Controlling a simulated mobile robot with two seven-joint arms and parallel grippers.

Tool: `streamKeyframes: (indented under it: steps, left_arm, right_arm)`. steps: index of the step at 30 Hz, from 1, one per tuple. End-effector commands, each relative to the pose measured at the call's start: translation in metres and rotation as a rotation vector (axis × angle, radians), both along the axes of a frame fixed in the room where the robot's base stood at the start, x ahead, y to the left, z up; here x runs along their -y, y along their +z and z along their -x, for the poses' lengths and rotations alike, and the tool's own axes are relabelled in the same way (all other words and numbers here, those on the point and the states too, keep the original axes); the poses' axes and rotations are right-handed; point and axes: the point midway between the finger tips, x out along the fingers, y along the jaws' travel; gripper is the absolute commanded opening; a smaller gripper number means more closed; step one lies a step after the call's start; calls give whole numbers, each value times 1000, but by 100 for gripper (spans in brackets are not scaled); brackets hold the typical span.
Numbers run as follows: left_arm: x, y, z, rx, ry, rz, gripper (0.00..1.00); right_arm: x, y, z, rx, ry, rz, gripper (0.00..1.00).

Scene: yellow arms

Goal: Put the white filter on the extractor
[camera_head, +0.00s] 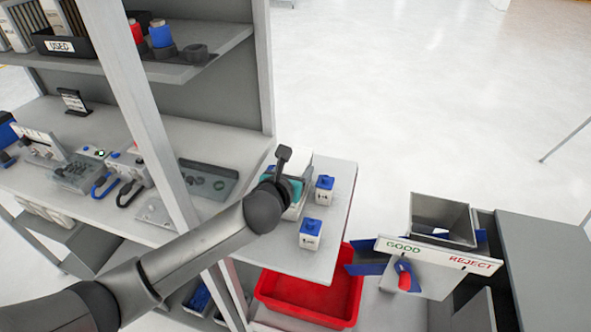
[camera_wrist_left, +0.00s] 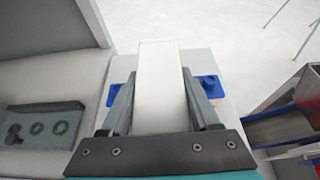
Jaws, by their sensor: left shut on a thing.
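The white filter (camera_wrist_left: 160,85) is a plain white block between the two grey fingers of my left gripper (camera_wrist_left: 160,78) in the left wrist view. The gripper is shut on it. In the head view my left gripper (camera_head: 292,187) is over the near part of the light worktop, and a white shape (camera_head: 300,163) shows just behind it, partly hidden by the wrist. I cannot tell clearly which thing is the extractor. My right gripper is in neither view.
Two white containers with blue tops, one farther back (camera_head: 325,189) and one nearer (camera_head: 311,234), stand right of my wrist. A red bin (camera_head: 310,306) is below the worktop. A shelf post (camera_head: 140,90) stands left of my forearm. A GOOD/REJECT sorter (camera_head: 437,256) stands right.

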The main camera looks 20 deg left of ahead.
Motion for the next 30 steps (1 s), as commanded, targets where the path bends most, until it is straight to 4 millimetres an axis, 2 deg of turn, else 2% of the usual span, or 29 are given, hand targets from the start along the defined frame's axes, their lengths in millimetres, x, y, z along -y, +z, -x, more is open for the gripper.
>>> streamKeyframes:
  steps: [3,4,11,21,26,30]
  left_arm:
    - [0,-2,0,1,0,-1,0]
    - [0,-3,0,0,0,-1,64]
    - [0,-2,0,0,0,0,90]
    - [0,2,0,1,0,0,92]
    - [-1,6,13,-1,-2,-1,92]
    - [-2,15,33,-1,-2,-2,92]
  right_arm:
    - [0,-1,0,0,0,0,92]
    - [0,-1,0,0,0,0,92]
    - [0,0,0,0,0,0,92]
    - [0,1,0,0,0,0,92]
    - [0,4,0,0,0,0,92]
    - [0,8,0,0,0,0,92]
